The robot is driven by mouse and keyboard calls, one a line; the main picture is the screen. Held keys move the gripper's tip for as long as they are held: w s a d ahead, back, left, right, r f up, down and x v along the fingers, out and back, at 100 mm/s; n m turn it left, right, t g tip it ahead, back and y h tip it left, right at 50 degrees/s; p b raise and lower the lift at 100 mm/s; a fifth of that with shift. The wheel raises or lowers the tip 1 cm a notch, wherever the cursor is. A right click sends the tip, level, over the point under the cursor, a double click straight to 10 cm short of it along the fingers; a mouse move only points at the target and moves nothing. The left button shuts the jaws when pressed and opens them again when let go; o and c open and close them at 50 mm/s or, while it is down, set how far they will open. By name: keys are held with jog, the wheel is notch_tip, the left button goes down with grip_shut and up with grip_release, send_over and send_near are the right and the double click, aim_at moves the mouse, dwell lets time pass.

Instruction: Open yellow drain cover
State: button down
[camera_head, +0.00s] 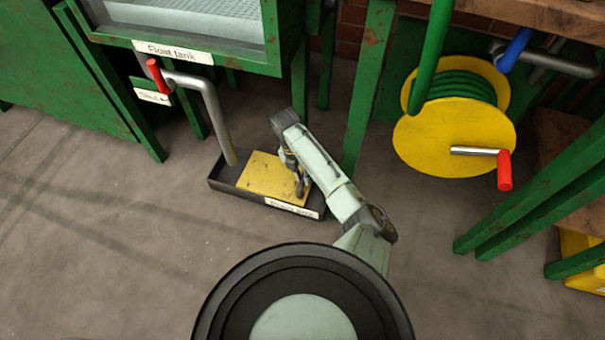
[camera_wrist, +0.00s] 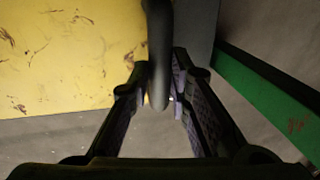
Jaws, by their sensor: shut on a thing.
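The yellow drain cover (camera_head: 262,174), scuffed with dark marks, lies over the black drain tray (camera_head: 232,189) on the floor below the float tank. It looks flat; I cannot tell if it is slightly raised. In the wrist view the yellow cover (camera_wrist: 65,55) fills the upper left. My gripper (camera_head: 298,182) is at the right end of the cover, pointing down. In the wrist view my gripper (camera_wrist: 163,88) is shut around a dark grey handle (camera_wrist: 158,40) at the cover's right edge. My fingers partly hide the handle in the head view.
A grey pipe (camera_head: 216,120) with a red-handled valve (camera_head: 157,76) comes down from the float tank (camera_head: 190,30) into the tray's left part. A green post (camera_head: 367,90) stands just right of the tray. A yellow hose reel (camera_head: 425,140) is further right. The floor in front is clear.

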jog(key=shift+d, duration=0.1)
dwell(0.3)
jog(key=d+p, duration=0.1)
jog(key=d, duration=0.1)
jog(key=s+d+p, duration=0.1)
jog(key=shift+s+d+r+p, duration=0.15)
jog(key=shift+d+r+p, duration=0.05)
jog(key=shift+d+p, duration=0.15)
jog(key=shift+s+d+f, duration=0.1)
jog(key=shift+d+f, duration=0.1)
jog(key=shift+d, duration=0.25)
jog(key=c, duration=1.5)
grip_release()
jog(key=shift+a, duration=0.1)
jog(key=r, duration=0.4)
jog(key=a+r, duration=0.1)
jog(key=r, duration=0.3)
jog(key=a+r, duration=0.1)
jog(key=r, duration=0.2)
jog(key=shift+w+a+r, duration=0.1)
jog(key=shift+w+r, duration=0.25)
jog(key=shift+r, duration=0.05)
